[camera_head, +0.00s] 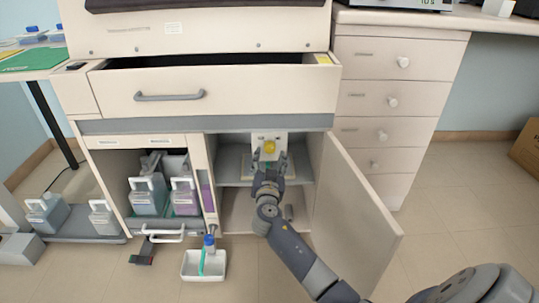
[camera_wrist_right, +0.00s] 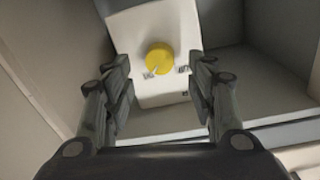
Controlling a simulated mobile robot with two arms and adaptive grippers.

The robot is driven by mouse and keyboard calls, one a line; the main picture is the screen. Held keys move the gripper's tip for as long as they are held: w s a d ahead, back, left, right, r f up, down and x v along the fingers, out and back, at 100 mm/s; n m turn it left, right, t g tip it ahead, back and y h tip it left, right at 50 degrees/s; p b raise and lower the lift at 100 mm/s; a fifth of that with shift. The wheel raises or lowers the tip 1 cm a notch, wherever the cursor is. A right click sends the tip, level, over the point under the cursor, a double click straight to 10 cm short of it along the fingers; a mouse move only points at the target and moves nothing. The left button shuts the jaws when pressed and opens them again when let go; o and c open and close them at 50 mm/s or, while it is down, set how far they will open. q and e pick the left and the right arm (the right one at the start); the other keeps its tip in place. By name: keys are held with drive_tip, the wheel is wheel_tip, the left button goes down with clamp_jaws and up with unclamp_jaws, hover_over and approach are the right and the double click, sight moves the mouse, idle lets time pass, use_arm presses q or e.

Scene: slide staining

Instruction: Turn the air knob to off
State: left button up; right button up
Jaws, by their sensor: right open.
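The yellow air knob (camera_head: 269,146) is on the front of a white box (camera_head: 258,137) inside the open lower cabinet. In the right wrist view the knob (camera_wrist_right: 160,58) sits at the upper middle, with small dark labels on the white box face (camera_wrist_right: 160,97) below it; the labels are too small to read. My right gripper (camera_head: 269,160) is inside the cabinet opening, in front of the knob. In the wrist view its open fingers (camera_wrist_right: 161,85) are on either side, apart from the knob, with nothing between them. My left gripper is not in view.
The cabinet door (camera_head: 355,205) stands open right of my right arm. A shelf (camera_head: 234,172) lies under the box. A drawer (camera_head: 205,88) juts out above. Bottles (camera_head: 147,195) stand in the left compartment, and a white tray (camera_head: 190,266) is on the floor.

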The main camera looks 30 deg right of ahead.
sight(270, 150)
drive_tip(key=shift+b+x, duration=0.35)
drive_tip(key=shift+x, duration=1.65)
drive_tip(key=c, duration=1.1)
